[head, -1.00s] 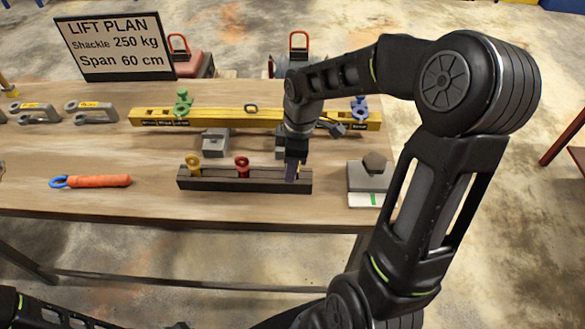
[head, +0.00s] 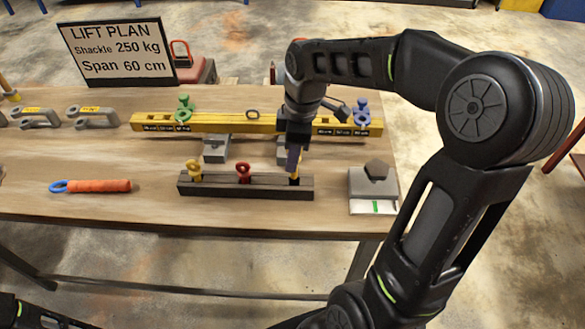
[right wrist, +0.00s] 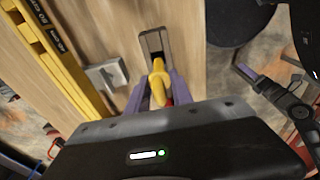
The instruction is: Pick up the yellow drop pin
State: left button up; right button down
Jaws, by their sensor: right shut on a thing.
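My right gripper (head: 294,170) is over the right end of a dark rack (head: 222,190) on the table, with its purple fingers pointing down. In the right wrist view its fingers are shut on a yellow drop pin (right wrist: 160,76). In the head view only a small yellow bit of this pin shows below the fingertips, and I cannot tell whether its lower end is clear of the rack. A red pin (head: 243,170) stands in the middle.
A yellow spreader beam (head: 225,123) with green (head: 185,105) and blue (head: 361,108) shackles lies behind the rack. A grey block (head: 374,183) stands to the right, an orange-handled tool (head: 100,186) to the left. A lift plan sign (head: 117,52) stands at the back.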

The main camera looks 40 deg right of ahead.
jog(key=shift+r, duration=2)
